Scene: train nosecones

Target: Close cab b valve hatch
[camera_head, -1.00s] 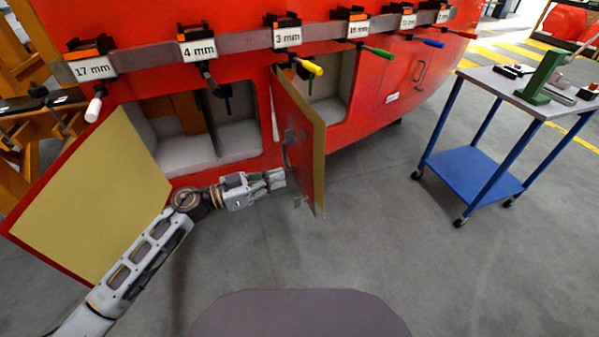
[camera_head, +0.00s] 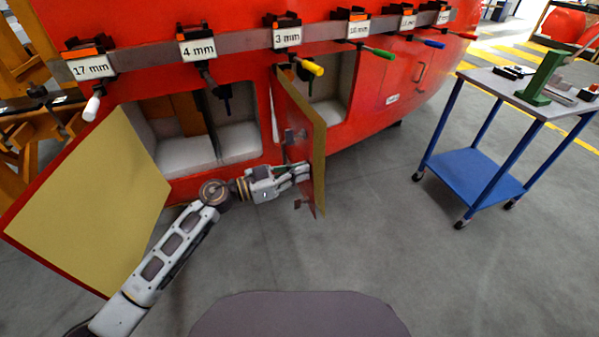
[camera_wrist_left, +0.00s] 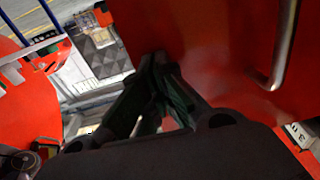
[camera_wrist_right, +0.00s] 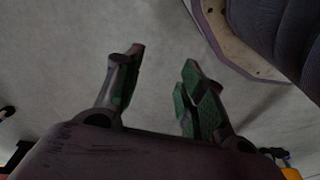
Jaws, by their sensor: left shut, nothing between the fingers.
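A red hatch door (camera_head: 318,150) with a yellow inner face stands swung out, nearly edge-on, from the red cab in the head view. A second, wider door (camera_head: 100,195) hangs open at the left, its yellow inside showing. I cannot tell which is the valve hatch. My left gripper (camera_head: 304,172) is shut and empty at the red outer side of the narrow door; whether it touches is unclear. In the left wrist view its fingertips (camera_wrist_left: 160,62) are by a red panel (camera_wrist_left: 215,45) with a metal handle (camera_wrist_left: 286,45). My right gripper (camera_wrist_right: 163,72) is open and empty over grey floor.
A rail (camera_head: 240,40) with labelled tool holders crosses above the openings; coloured handles hang from it, including a yellow one (camera_head: 312,67) near the narrow door's top. A blue cart (camera_head: 470,180) stands at the right. The floor between is clear.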

